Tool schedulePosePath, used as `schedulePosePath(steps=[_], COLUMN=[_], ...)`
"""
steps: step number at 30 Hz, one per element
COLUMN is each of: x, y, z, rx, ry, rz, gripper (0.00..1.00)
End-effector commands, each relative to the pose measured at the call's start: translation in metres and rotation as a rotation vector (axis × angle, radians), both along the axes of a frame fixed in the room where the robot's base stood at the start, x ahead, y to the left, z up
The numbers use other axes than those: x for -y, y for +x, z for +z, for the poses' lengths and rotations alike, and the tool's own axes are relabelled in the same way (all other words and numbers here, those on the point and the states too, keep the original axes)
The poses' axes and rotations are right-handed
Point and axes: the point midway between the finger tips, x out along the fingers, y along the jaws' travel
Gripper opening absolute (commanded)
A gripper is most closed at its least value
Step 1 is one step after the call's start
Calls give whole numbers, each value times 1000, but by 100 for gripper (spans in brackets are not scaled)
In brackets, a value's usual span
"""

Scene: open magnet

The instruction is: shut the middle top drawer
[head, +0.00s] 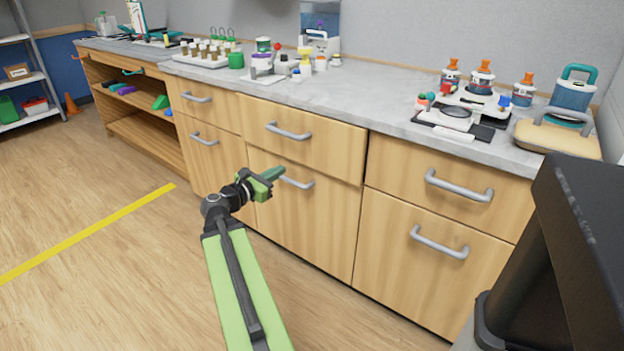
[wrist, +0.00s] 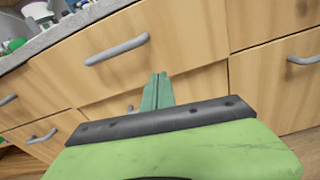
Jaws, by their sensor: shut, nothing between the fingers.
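The middle top drawer (head: 325,145) is a light wood front with a grey bar handle (head: 288,132). It stands slightly out from the cabinet, with a dark gap along its right side. In the wrist view the drawer (wrist: 185,42) and its handle (wrist: 117,49) fill the upper middle. My gripper (head: 276,173) is shut and empty, in front of the cabinet just below the drawer's handle. In the head view it overlaps the handle of the lower door. In the wrist view its green fingers (wrist: 158,91) point at the drawer's lower part; contact cannot be told.
The lower middle door (head: 310,225) and the right top drawer (head: 440,190) look shut, with protruding handles. The grey counter (head: 370,95) above holds bottles, jars and lab devices. The wood floor (head: 110,270) to the left is clear, with a yellow line.

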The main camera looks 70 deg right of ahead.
Motion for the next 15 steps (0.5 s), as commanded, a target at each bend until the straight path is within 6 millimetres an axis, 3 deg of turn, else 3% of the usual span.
schedulePosePath(steps=[3,10,15], x=[15,23,52], y=[-17,-20,-27], z=[1,7,6], rx=[-123,-145,-143], ry=[-36,-43,-42], rz=[-10,-12,-15], gripper=[0,0,0])
